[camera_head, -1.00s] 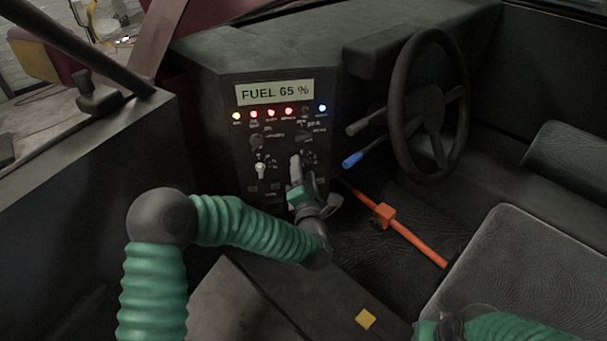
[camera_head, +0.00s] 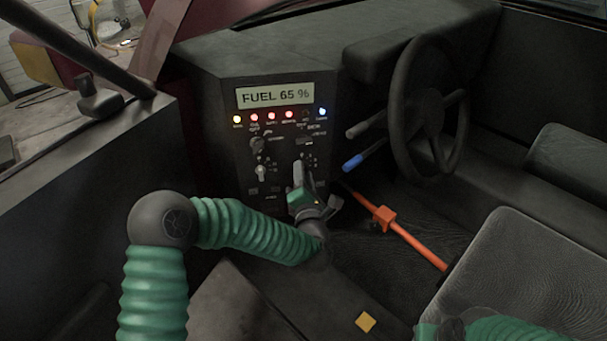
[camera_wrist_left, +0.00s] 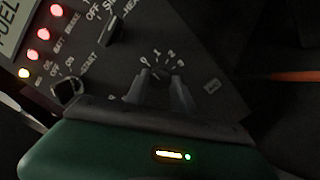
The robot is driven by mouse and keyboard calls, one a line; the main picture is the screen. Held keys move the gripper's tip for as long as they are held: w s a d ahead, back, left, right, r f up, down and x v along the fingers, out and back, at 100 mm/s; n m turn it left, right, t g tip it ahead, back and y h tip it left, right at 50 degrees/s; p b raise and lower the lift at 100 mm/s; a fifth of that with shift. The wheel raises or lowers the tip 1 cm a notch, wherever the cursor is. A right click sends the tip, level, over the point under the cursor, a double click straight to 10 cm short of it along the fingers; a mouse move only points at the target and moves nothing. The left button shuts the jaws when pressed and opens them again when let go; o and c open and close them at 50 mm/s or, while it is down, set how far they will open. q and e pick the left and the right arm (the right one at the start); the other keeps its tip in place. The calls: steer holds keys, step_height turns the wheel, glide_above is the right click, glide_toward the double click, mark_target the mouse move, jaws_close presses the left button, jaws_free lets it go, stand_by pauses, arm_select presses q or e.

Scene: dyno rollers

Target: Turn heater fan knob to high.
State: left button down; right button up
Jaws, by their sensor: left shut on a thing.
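The dark dash panel (camera_head: 242,150) carries several knobs, and my left gripper (camera_head: 298,172) is at its lower right knob. In the left wrist view, the fan knob (camera_wrist_left: 160,77) has a dial marked 0, 1, 2 and more around it. My left gripper (camera_wrist_left: 162,93) is shut on this knob, a finger on each side. The fingers hide most of the knob, so its exact setting is hard to read. My right gripper is not in view; only part of my right arm shows at the bottom right of the head view.
Another knob (camera_head: 261,171) with a pale handle sits left of the gripper. A fuel display (camera_head: 275,94) and several lit lamps are above. The steering wheel (camera_head: 430,108), a blue-tipped lever (camera_head: 352,160) and an orange bar (camera_head: 415,245) lie to the right.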

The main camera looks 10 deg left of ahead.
arm_select(q)
steer(key=shift+d, duration=0.1)
steer(key=m+p, duration=0.5)
steer(key=m, duration=0.4)
steer(key=m+g+p, duration=0.1)
steer(key=m+p, duration=0.5)
steer(key=m, duration=0.4)
steer(key=shift+s+d+f+m+y, duration=0.1)
steer(key=shift+d+f+m+y, duration=0.1)
steer(key=shift+m+y, duration=0.15)
steer(key=shift+f, duration=0.1)
stand_by(0.4)
steer(key=c, duration=1.1)
jaws_free()
steer(key=shift+o, duration=0.2)
steer(key=shift+r, duration=0.2)
steer(key=shift+y, duration=0.25)
steer(key=shift+r, duration=0.1)
